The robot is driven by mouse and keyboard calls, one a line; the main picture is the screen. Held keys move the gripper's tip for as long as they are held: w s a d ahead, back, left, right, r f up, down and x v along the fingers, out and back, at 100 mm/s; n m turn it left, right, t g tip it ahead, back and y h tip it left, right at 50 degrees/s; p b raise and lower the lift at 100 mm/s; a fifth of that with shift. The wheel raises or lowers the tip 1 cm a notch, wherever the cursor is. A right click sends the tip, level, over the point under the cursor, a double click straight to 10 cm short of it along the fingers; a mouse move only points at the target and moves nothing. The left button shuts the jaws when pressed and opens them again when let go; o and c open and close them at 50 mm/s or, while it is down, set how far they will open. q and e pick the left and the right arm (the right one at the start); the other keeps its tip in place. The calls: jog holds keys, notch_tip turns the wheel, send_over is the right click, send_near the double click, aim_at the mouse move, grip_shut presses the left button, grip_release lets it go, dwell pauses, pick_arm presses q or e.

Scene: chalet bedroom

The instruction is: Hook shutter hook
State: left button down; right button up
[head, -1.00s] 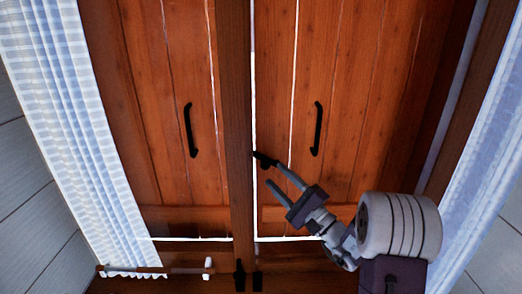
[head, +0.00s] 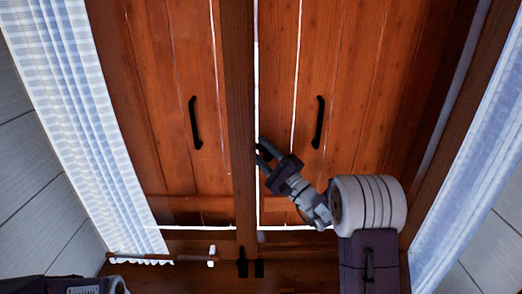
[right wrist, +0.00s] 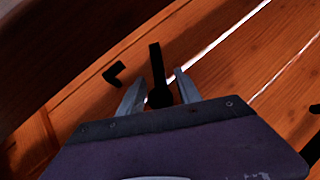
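Two brown wooden shutters, left (head: 175,80) and right (head: 350,70), are closed on either side of a dark centre post (head: 239,120). In the right wrist view a black hook bar (right wrist: 156,65) with a rounded base stands between my right gripper's fingers (right wrist: 160,82). Gaps show on both sides of the bar. A small bent black catch (right wrist: 113,74) sits apart from the hook, to its left on dark wood. In the head view my right gripper (head: 261,150) is at the right shutter's inner edge by the post, partly hiding the hook. My left gripper is not in view.
Black handles are on the left shutter (head: 195,123) and right shutter (head: 318,122). Small black fittings (head: 242,262) sit at the post's foot. Pale curtains hang left (head: 80,120) and right (head: 475,150). A thin rod (head: 165,257) lies low at left.

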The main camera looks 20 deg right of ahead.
grip_shut()
dwell(1.2)
